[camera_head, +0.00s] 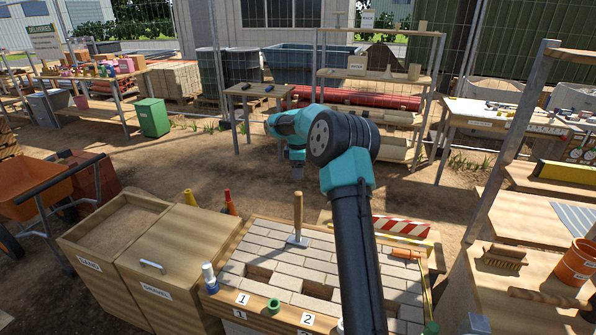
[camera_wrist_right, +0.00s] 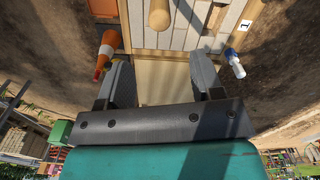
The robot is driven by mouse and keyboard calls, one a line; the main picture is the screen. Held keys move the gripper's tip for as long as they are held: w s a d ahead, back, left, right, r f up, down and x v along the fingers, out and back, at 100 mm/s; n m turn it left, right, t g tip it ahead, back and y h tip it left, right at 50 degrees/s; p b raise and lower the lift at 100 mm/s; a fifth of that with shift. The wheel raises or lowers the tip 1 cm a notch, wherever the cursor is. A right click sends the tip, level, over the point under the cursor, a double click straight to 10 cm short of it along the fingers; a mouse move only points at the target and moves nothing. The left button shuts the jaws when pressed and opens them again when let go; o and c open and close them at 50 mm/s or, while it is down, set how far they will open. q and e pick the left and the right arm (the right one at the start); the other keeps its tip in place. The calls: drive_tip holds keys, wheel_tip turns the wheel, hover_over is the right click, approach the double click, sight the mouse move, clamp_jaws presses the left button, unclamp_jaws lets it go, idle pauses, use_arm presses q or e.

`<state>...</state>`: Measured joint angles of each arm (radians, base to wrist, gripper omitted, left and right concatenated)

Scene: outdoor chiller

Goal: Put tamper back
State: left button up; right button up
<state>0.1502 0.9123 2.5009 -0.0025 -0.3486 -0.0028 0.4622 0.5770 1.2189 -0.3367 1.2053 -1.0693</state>
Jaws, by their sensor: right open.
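The tamper (camera_head: 298,219) stands upright on the brick paving in the head view, its wooden handle up and its flat metal plate on the bricks. In the right wrist view its round wooden handle (camera_wrist_right: 159,14) shows at the top, beyond the fingertips. My left gripper is not in view.
The paving table (camera_head: 257,314) has gaps among its bricks and number labels. A white bottle (camera_head: 210,277) and green ring (camera_head: 273,306) are at its front left. An orange cone (camera_head: 229,202) is behind. A workbench (camera_head: 515,277) stands right.

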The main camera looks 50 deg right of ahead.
drive_tip(key=shift+f, duration=0.1)
drive_tip(key=s+a+f+m+y, duration=0.2)
drive_tip(key=a+f+m+y, duration=0.15)
drive_tip(key=a+f, duration=2.3)
drive_tip(key=s+a+f+m, duration=0.3)
drive_tip(key=s+a+f, duration=0.1)
drive_tip(key=s+a, duration=0.4)
drive_tip(key=s+a+f+m, duration=0.3)
drive_tip(key=s+a, duration=0.6)
drive_tip(key=s, duration=0.4)
drive_tip(key=shift+a+f+t, duration=0.25)
drive_tip(key=shift+f+t, duration=0.1)
drive_tip(key=shift+t, duration=0.05)
